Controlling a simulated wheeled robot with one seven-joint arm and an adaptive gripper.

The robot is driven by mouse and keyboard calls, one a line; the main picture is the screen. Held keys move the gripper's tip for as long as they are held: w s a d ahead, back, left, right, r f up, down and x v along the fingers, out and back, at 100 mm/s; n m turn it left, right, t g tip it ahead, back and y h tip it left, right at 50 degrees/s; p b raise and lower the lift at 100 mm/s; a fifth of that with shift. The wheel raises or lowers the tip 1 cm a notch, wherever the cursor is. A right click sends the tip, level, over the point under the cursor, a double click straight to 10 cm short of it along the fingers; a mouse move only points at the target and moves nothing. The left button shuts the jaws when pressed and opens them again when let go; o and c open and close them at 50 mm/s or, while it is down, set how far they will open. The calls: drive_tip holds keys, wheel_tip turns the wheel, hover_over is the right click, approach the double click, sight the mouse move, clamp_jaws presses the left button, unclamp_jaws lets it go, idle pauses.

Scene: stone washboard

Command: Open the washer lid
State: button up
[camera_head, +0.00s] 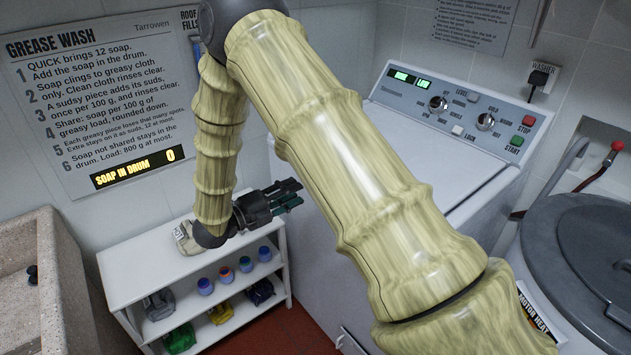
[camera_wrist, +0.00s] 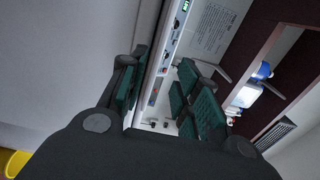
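The white washer (camera_head: 433,118) stands behind my arm, with its control panel (camera_head: 470,105) along the back edge. Its flat lid (camera_head: 425,150) looks closed, but my arm hides much of the top and front. My gripper (camera_head: 291,195) is left of the washer, over the shelf unit, with its dark green fingers pointing right toward the washer's side. In the wrist view the fingers (camera_wrist: 162,92) are spread apart with nothing held between them. The washer's control panel (camera_wrist: 170,55) shows beyond them, tilted.
A white shelf unit (camera_head: 140,272) with small colored jars stands below my gripper. A stone basin (camera_head: 55,250) is at the left. A round grey-lidded drum machine (camera_head: 540,225) stands at the right. Red floor (camera_head: 290,335) shows at the bottom.

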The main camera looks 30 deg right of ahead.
drive_tip(key=d+p, duration=0.1)
drive_tip(key=d, duration=0.7)
drive_tip(key=shift+w+d+p, duration=0.15)
drive_tip(key=shift+w+p, duration=0.15)
clamp_jaws()
